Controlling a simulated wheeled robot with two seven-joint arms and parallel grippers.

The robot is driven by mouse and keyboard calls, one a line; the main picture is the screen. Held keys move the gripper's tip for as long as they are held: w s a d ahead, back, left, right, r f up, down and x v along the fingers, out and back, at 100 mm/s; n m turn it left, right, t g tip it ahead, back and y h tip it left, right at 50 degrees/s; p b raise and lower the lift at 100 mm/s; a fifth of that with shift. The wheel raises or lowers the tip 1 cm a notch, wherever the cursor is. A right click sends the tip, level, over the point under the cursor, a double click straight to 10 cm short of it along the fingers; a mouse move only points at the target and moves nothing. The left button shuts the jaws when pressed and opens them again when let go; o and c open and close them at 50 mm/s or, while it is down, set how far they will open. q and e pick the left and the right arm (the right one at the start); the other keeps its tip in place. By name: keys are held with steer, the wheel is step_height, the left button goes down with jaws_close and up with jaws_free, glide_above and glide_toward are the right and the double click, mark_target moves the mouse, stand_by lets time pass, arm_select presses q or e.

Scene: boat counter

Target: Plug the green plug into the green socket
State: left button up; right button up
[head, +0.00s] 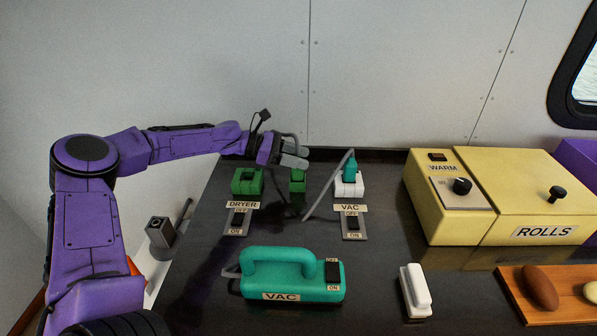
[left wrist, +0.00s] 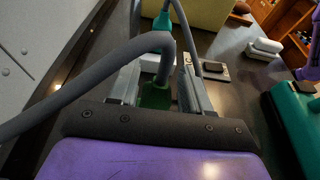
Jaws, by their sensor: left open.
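The green plug (head: 297,183) stands on the dark counter, right of the green socket (head: 247,182), and apart from it. A grey cable runs from its top. My left gripper (head: 291,160) is just above the plug, coming from the left. In the left wrist view its two open fingers (left wrist: 160,88) stand on either side of the green plug (left wrist: 155,97), with no clear grip on it. The cable crosses in front and hides part of the plug.
A teal plug (head: 349,168) sits in a white socket (head: 349,186) to the right. Switches labelled DRYER (head: 238,221) and VAC (head: 352,223) lie in front. A teal vacuum (head: 290,275), a white-handled item (head: 415,291) and a yellow rolls warmer (head: 500,195) also occupy the counter. The wall (head: 255,60) is close behind.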

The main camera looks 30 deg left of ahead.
arm_select(q)
steer(key=shift+a, duration=0.1)
jaws_close()
steer(key=r, duration=0.3)
steer(key=shift+s+r, duration=0.2)
steer(key=shift+r, duration=0.2)
steer(key=s+r+p, duration=0.9)
steer(key=s, duration=0.4)
steer(key=shift+s+a+p, duration=0.3)
steer(key=shift+a+p, duration=0.05)
steer(key=shift+a, duration=0.1)
